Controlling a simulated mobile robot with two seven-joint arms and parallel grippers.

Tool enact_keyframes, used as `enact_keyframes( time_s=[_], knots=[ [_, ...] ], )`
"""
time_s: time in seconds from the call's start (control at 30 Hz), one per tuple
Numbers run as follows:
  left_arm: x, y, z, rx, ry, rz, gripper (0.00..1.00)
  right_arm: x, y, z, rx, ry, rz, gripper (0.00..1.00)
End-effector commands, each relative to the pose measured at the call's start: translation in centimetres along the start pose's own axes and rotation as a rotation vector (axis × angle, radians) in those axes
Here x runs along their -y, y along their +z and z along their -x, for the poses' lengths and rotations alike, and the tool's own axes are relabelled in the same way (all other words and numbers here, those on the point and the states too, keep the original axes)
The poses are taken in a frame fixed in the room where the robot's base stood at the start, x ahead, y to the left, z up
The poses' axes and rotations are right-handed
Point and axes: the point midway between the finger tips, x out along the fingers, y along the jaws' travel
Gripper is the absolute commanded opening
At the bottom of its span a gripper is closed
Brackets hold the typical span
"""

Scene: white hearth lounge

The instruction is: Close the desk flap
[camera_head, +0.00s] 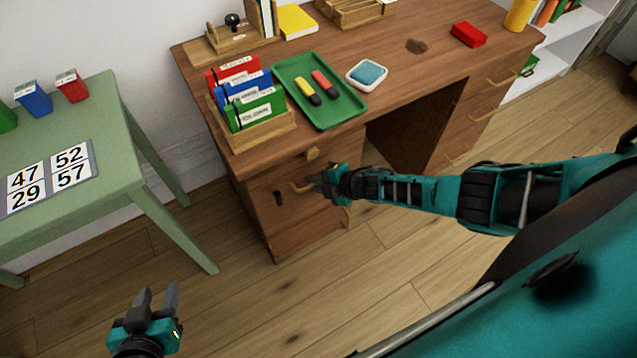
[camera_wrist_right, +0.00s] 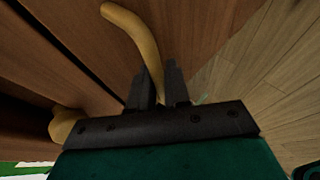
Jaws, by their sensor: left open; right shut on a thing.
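The brown wooden desk flap (camera_head: 265,205) is the front panel at the desk's left end, below a drawer knob (camera_head: 312,153). It has a dark keyhole-like mark and a curved brass-coloured handle (camera_head: 297,187). How far the flap stands open cannot be told. My right gripper (camera_head: 318,180) is at the handle, in front of the flap. In the right wrist view the handle (camera_wrist_right: 132,24) runs between the fingers of my right gripper (camera_wrist_right: 160,80), which is shut on it. My left gripper (camera_head: 160,295) is open and empty, low over the floor, apart from the desk.
The desk top (camera_head: 410,75) carries a file rack (camera_head: 262,135), a green tray (camera_head: 345,115) with two markers, a white-rimmed dish (camera_head: 355,84) and a red box (camera_head: 469,34). A green table (camera_head: 110,110) stands left. The floor before the desk is clear.

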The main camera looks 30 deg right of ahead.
Motion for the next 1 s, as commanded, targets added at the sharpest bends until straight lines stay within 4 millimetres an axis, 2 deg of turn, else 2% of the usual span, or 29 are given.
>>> enact_keyframes(
  time_s=[0.03, 0.33, 0.37, 0.57, 0.87, 1.0],
  knots=[
    [0.0, 0.0, 0.0, 0.0, 0.0, 0.0, 0.43, -0.6, 0.1, -0.1, 0.004, 0.008, 0.001, 0.0],
    [0.0, 0.0, 0.0, 0.0, 0.0, 0.0, 0.43, -0.8, 0.2, -0.2, 0.004, 0.012, 0.001, 0.0],
    [0.0, 0.0, 0.0, 0.0, 0.0, 0.0, 0.43, -0.8, 0.2, -0.2, 0.004, 0.012, 0.0, 0.18],
    [0.0, 0.0, 0.0, 0.0, 0.001, 0.0, 0.43, -0.9, 0.1, -0.2, 0.003, 0.013, 0.0, 0.37],
    [-0.1, -0.1, 0.1, 0.001, 0.001, 0.0, 0.43, -1.0, 0.1, 0.0, 0.001, 0.015, -0.002, 0.38],
    [0.0, -1.0, 0.7, 0.002, 0.001, 0.0, 0.43, -1.2, 0.0, 1.6, 0.0, 0.015, -0.002, 0.38]
  ],
)
